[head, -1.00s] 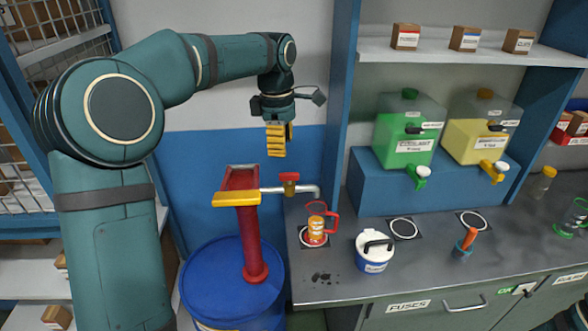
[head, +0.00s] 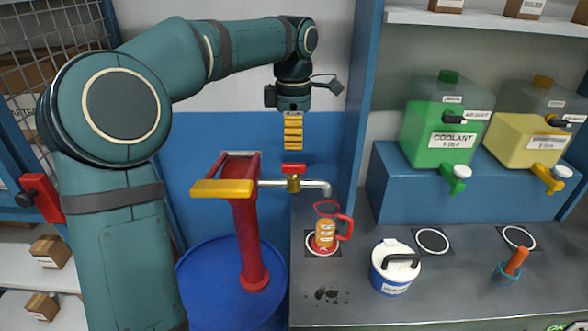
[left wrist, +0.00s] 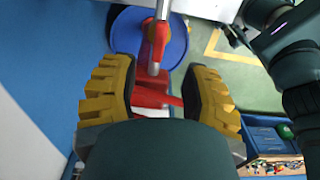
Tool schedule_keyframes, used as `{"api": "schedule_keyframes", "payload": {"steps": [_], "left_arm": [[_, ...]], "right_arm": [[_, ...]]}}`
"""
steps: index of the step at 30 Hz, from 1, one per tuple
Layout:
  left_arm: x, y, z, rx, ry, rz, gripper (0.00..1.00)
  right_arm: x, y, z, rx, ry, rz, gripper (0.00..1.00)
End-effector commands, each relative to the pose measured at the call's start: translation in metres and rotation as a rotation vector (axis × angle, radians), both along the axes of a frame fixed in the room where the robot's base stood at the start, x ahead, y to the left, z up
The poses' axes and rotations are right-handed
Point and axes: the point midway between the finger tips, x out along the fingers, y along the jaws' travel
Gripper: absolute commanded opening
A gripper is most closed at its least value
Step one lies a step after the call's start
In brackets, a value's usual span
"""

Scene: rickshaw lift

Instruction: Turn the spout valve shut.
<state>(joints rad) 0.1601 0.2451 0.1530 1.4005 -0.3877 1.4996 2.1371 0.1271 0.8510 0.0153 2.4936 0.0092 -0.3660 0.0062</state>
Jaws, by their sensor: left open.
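The spout valve's red handle (head: 293,168) sits on a brass body (head: 294,184) on the silver spout pipe (head: 316,187) of the red hand pump. The handle looks roughly in line with the pipe. My left gripper (head: 293,132) points down just above the handle, apart from it as far as I can see. In the left wrist view its yellow ribbed fingers (left wrist: 160,98) are spread wide, with red and silver pump parts beyond them. My right gripper is not in view.
The pump has a yellow lever (head: 222,188) and stands on a blue drum (head: 215,290). A jug with a red handle (head: 326,236) stands below the spout outlet, beside a white-lidded blue pot (head: 395,270). A blue upright panel (head: 355,100) rises right of the gripper.

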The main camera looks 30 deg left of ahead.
Motion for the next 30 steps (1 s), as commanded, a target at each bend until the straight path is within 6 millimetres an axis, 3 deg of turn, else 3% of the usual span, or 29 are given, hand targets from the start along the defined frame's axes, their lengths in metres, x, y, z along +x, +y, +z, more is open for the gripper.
{"api": "schedule_keyframes", "payload": {"steps": [6, 12, 26, 30], "left_arm": [[-0.001, 0.001, -0.045, 0.000, 0.004, 0.001, 0.46], [0.000, 0.000, -0.069, 0.001, 0.003, -0.001, 0.46], [0.000, 0.000, -0.077, 0.000, 0.000, 0.000, 0.45], [0.000, 0.000, -0.077, 0.000, 0.000, 0.000, 0.00]], "right_arm": [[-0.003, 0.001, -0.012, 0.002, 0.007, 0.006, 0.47], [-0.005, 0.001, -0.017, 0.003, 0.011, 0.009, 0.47], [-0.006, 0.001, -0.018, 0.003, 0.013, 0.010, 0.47], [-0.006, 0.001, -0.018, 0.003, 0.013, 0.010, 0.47]]}}
